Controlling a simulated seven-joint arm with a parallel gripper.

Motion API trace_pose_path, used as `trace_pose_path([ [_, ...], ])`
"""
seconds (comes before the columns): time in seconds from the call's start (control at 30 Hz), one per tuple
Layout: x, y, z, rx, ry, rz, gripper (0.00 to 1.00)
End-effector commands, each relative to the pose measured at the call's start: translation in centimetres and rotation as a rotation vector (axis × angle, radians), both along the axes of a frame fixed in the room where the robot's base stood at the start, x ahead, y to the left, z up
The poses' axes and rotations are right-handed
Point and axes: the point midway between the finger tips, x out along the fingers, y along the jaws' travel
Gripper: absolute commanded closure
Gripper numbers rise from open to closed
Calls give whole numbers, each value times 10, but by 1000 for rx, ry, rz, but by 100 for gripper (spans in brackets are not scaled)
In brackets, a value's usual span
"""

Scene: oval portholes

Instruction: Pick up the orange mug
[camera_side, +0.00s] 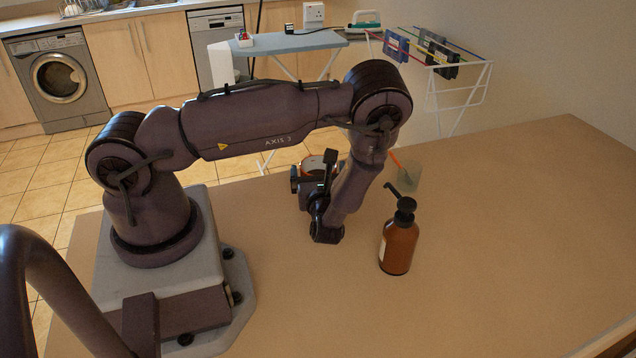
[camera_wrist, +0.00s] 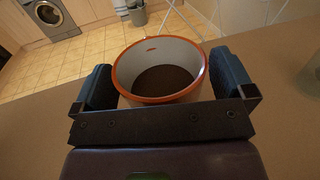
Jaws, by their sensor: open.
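The orange mug (camera_wrist: 165,55) shows an orange rim and a pale inner wall, with brown inside at the bottom. In the wrist view it stands between the two fingers of my open gripper (camera_wrist: 160,73). There seems to be a gap on each side, slightly wider on the left; I cannot tell whether either finger touches. In the side view my gripper (camera_side: 315,172) is low over the table's far edge, and only a bit of the mug (camera_side: 318,162) shows behind the fingers. The mug's handle is not visible.
A brown pump bottle (camera_side: 397,248) stands to the right of my gripper on the table (camera_side: 520,220). A translucent cup (camera_side: 406,174) with an orange stick in it stands behind the bottle. The right side of the table is clear. An ironing board and drying rack are beyond the table.

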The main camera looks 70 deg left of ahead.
Motion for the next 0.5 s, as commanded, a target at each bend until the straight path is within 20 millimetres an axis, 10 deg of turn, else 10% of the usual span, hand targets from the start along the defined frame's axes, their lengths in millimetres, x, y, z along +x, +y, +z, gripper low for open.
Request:
trace_pose_path([
  [0.3, 2, 7, 0, 0, 2, -1, 0],
  [0.5, 2, 7, 0, 0, 2, 0, 44],
])
